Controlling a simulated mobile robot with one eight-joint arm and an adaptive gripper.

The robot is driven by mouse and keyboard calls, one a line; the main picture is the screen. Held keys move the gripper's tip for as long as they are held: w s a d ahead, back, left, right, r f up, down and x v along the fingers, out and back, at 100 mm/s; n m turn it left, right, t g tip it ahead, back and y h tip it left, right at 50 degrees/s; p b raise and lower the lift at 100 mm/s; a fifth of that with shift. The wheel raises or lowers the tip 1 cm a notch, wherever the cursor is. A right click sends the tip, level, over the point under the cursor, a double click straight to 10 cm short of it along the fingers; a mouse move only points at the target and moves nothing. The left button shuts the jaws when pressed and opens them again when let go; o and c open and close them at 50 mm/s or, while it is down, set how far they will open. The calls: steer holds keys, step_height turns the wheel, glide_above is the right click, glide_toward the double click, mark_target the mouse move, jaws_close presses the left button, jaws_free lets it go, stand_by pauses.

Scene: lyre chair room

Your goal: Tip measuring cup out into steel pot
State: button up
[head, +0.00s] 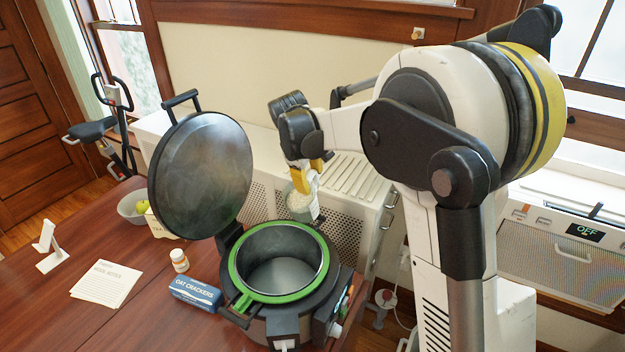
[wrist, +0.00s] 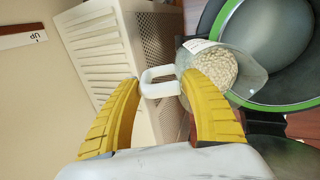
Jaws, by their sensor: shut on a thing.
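The clear measuring cup (head: 302,206) holds pale, bean-like pieces and hangs just beyond the far rim of the steel pot in the head view. My gripper (head: 312,180) is shut on its white handle; the wrist view shows the yellow fingers (wrist: 163,82) on either side of the handle. The cup (wrist: 254,76) looks roughly upright, with its contents still inside. The steel pot (head: 282,275) sits open in a dark cooker with a green rim, and its visible inside looks empty. In the wrist view the pot (wrist: 270,35) lies beside the cup, at the upper right.
The cooker's round lid (head: 200,175) stands raised at the pot's left. A blue cracker box (head: 194,293), a small bottle (head: 179,260) and a paper sheet (head: 106,283) lie left on the wooden table. A white perforated cabinet (head: 345,222) stands behind the cup.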

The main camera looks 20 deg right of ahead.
steer(key=shift+s+a+r+t+h, duration=0.5)
steer(key=shift+s+a+r, duration=0.1)
steer(key=shift+s+r, duration=0.05)
steer(key=s+a+t+h+b, duration=0.1)
steer(key=b, duration=0.1)
steer(key=s+a+t+h+b, duration=0.1)
steer(key=s+t+h+b, duration=0.1)
steer(key=b, duration=0.1)
steer(key=s+a+t+h+b, duration=0.1)
steer(key=a+t+b, duration=0.1)
steer(key=shift+s+a+r+h, duration=0.15)
steer(key=shift+r+h, duration=0.1)
steer(key=shift+h, duration=0.15)
steer(key=shift+s+r+b, duration=0.1)
steer(key=shift+b, duration=0.25)
stand_by(0.4)
stand_by(0.3)
steer(key=shift+s+a+f+t+h+b, duration=0.3)
steer(key=shift+s+t+h+b, duration=0.15)
steer(key=shift+b, duration=0.55)
steer(key=shift+a+t+b, duration=0.15)
steer(key=shift+t+b, duration=0.1)
steer(key=shift+b, duration=0.15)
